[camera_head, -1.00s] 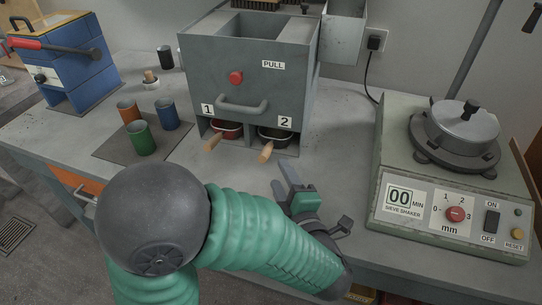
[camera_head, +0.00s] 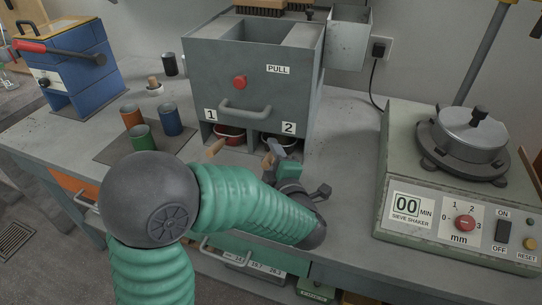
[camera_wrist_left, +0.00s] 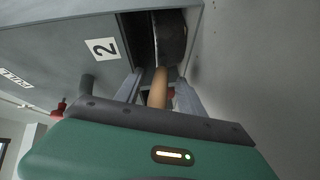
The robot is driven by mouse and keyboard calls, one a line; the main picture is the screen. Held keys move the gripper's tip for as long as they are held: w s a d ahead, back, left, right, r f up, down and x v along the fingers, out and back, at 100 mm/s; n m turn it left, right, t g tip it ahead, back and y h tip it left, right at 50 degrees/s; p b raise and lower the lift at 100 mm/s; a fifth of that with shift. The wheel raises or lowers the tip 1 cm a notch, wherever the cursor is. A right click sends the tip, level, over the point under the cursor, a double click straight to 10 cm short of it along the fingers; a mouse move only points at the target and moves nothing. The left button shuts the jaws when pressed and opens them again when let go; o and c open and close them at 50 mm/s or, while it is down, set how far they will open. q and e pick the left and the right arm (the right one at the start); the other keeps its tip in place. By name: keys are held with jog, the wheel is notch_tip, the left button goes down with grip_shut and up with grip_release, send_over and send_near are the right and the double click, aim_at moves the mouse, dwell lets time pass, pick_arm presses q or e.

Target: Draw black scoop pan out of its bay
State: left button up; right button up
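The black scoop pan (camera_head: 287,141) sits in bay 2 at the bottom of the grey box (camera_head: 250,75), mostly hidden behind my gripper in the head view. In the left wrist view the dark pan (camera_wrist_left: 171,38) shows in the bay opening beside the "2" label, with its wooden handle (camera_wrist_left: 158,88) pointing toward my gripper. My left gripper (camera_head: 274,153) is open at the bay front. In the wrist view its two fingers (camera_wrist_left: 158,92) stand on either side of the handle, with gaps visible. My right gripper is not in view.
A red pan (camera_head: 229,133) with a wooden handle sits in bay 1, just left. A grey pull bar (camera_head: 245,110) juts out above the bays. Orange, blue and green cups (camera_head: 140,138) stand on a mat at left. The sieve shaker (camera_head: 455,205) stands at right.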

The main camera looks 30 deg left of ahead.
pick_arm(q)
grip_shut()
jog(key=shift+f, duration=0.1)
dwell(1.1)
